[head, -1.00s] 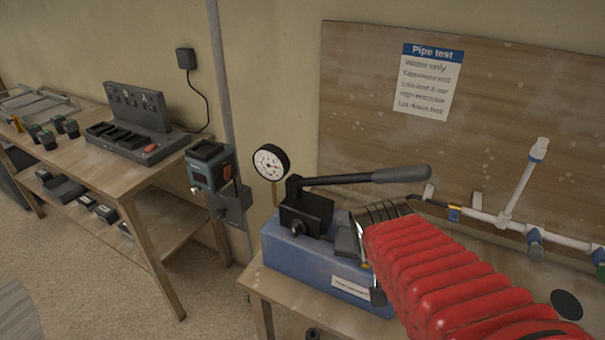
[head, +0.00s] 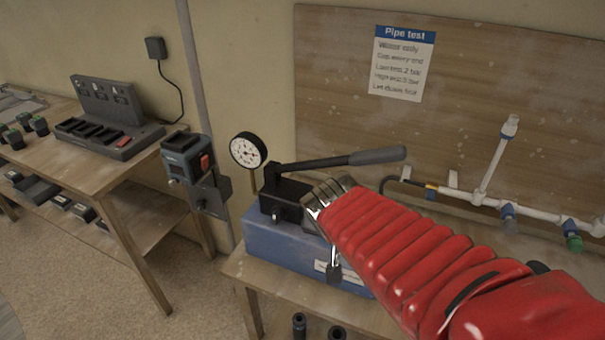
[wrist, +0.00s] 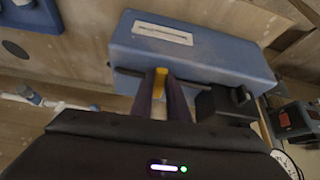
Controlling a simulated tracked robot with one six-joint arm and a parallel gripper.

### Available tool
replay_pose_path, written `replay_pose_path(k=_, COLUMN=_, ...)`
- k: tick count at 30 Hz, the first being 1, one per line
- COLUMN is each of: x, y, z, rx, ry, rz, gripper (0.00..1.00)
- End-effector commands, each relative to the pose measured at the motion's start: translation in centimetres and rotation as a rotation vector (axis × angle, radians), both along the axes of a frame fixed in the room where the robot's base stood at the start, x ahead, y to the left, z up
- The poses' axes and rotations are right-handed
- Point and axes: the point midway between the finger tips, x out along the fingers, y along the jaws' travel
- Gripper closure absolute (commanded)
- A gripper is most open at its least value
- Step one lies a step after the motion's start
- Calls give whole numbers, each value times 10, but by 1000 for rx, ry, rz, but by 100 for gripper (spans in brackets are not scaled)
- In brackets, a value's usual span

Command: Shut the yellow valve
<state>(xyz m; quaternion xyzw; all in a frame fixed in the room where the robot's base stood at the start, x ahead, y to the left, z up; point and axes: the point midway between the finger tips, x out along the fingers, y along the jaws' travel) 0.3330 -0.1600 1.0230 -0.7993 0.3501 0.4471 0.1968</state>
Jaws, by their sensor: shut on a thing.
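The yellow valve (wrist: 161,72) shows in the wrist view as a small yellow piece between the dark fingers of my gripper (wrist: 160,84), against the side of the blue pump tank (wrist: 190,45). The fingers are shut on it. How far the valve is turned is hidden by the fingers. In the head view the blue tank (head: 283,252) stands on a wooden bench, and my gripper (head: 334,268) is low at its front side, partly covered by my red sleeved arm. The valve is not visible in the head view.
A black pump lever (head: 340,161) extends above the tank, close to my arm. A round gauge (head: 248,150) stands behind it. White pipework (head: 470,200) runs along the backboard at right. A charger (head: 108,135) sits on the left bench. Open floor lies between the benches.

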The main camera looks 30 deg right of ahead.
Motion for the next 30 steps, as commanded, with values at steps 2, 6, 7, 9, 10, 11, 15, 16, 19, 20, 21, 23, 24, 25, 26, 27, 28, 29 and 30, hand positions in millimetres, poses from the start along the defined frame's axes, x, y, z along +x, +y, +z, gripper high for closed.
replay_pose_path(k=2, x=1, y=3, z=-2, rx=2, ry=4, rz=-22, gripper=100)
replay_pose_path(k=6, x=3, y=5, z=-3, rx=3, ry=8, rz=-76, gripper=100)
replay_pose_path(k=7, x=3, y=5, z=-3, rx=3, ry=7, rz=-88, gripper=100)
replay_pose_path(k=9, x=3, y=6, z=-3, rx=2, ry=7, rz=-107, gripper=100)
replay_pose_path(k=10, x=4, y=6, z=-3, rx=2, ry=6, rz=-113, gripper=100)
replay_pose_path(k=11, x=4, y=6, z=-3, rx=2, ry=6, rz=-118, gripper=100)
replay_pose_path(k=15, x=4, y=5, z=-3, rx=2, ry=5, rz=-122, gripper=100)
replay_pose_path(k=16, x=4, y=6, z=-3, rx=3, ry=5, rz=-122, gripper=100)
replay_pose_path(k=19, x=4, y=5, z=-3, rx=3, ry=5, rz=-122, gripper=81)
replay_pose_path(k=20, x=4, y=5, z=-3, rx=3, ry=5, rz=-122, gripper=79)
replay_pose_path(k=21, x=4, y=5, z=-3, rx=2, ry=4, rz=-122, gripper=76)
replay_pose_path(k=23, x=4, y=5, z=-2, rx=1, ry=4, rz=-121, gripper=72)
replay_pose_path(k=24, x=4, y=5, z=-2, rx=2, ry=3, rz=-120, gripper=69)
replay_pose_path(k=25, x=4, y=5, z=-2, rx=2, ry=3, rz=-120, gripper=69)
replay_pose_path(k=26, x=4, y=5, z=-2, rx=1, ry=2, rz=-120, gripper=69)
replay_pose_path(k=27, x=4, y=5, z=-2, rx=1, ry=2, rz=-120, gripper=69)
replay_pose_path(k=28, x=4, y=5, z=-2, rx=1, ry=2, rz=-120, gripper=69)
replay_pose_path(k=29, x=4, y=5, z=-1, rx=1, ry=2, rz=-120, gripper=69)
replay_pose_path(k=30, x=4, y=5, z=-1, rx=0, ry=2, rz=-120, gripper=69)
